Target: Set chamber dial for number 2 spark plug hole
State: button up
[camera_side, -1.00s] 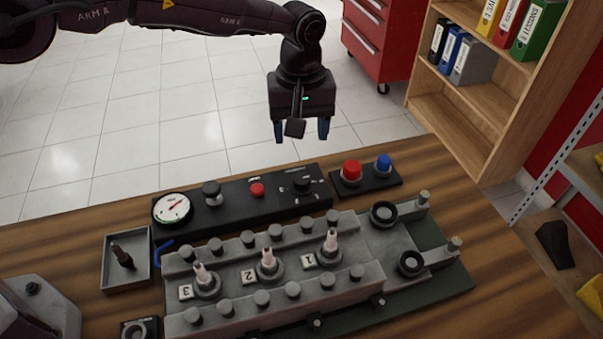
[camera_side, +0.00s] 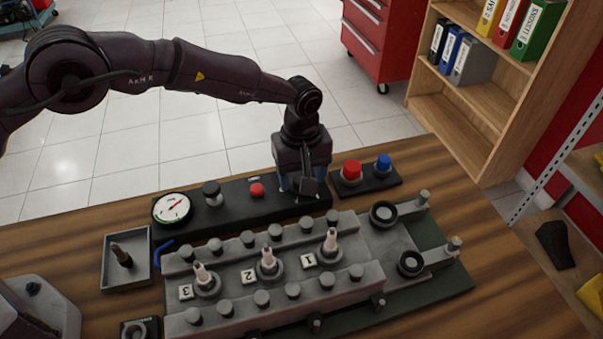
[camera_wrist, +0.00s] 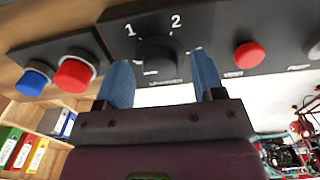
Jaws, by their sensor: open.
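The black chamber dial (camera_wrist: 158,54) sits on the dark control panel (camera_side: 230,208), with white numbers 1 and 2 beside it in the wrist view. Which number it points to cannot be told. My gripper (camera_side: 303,190) is open above the panel's right end and hides the dial in the side view. In the wrist view its blue fingers (camera_wrist: 162,58) stand on either side of the dial; contact cannot be told. The number 2 spark plug (camera_side: 267,260) stands upright in the grey engine block (camera_side: 345,290), between plugs 1 (camera_side: 330,243) and 3 (camera_side: 201,274).
A red button (camera_side: 257,190), black knob (camera_side: 212,193) and round gauge (camera_side: 172,208) lie along the panel to the left. A separate box with red (camera_side: 352,170) and blue (camera_side: 384,163) buttons stands close on the right. A small tray (camera_side: 112,272) is at left.

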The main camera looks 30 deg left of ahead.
jog(key=shift+f, duration=0.3)
jog(key=c, duration=0.9)
